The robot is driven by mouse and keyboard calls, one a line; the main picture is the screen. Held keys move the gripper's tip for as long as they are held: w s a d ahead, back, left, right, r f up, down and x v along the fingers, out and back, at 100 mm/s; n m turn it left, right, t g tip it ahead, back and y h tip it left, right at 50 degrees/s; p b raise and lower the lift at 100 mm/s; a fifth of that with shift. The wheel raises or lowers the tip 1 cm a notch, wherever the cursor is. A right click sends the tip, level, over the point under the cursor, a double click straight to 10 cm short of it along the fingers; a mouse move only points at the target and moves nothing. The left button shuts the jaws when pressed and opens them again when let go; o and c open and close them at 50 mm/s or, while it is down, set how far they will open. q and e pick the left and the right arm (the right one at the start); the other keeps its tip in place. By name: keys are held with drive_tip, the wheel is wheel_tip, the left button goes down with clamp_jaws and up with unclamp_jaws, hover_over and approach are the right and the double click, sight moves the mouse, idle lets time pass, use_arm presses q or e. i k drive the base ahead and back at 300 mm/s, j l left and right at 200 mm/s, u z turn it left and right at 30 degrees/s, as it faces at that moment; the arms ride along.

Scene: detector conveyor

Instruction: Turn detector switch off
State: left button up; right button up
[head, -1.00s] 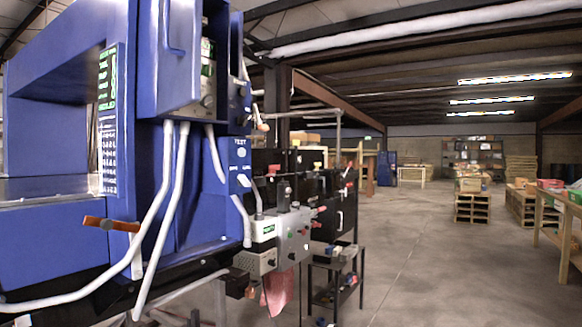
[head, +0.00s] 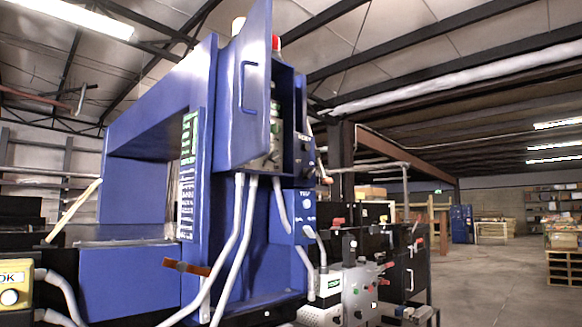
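The detector (head: 240,215) is a large blue machine with an arch-like opening, left of centre in the head view. A blue control box (head: 248,100) on it has its door swung open, with buttons or switches partly showing inside. Dark switch-like parts (head: 304,150) sit on the right side of the box. A small blue panel (head: 306,214) with a round light button is below it. I cannot tell which part is the detector switch or its position. Neither of my grippers is in view.
Grey conduits (head: 236,250) hang below the control box. A brown-orange handle (head: 187,267) sticks out at the machine's front. A yellow button box (head: 12,290) is at the lower left. Grey boxes (head: 358,295) with knobs stand right of the machine. Open floor (head: 490,275) lies at the right.

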sight(307, 173)
drive_tip(key=i+l, duration=0.25)
drive_tip(key=i, duration=0.2)
drive_tip(key=i+l+z, duration=0.1)
drive_tip(key=i, duration=0.3)
drive_tip(key=l, duration=0.15)
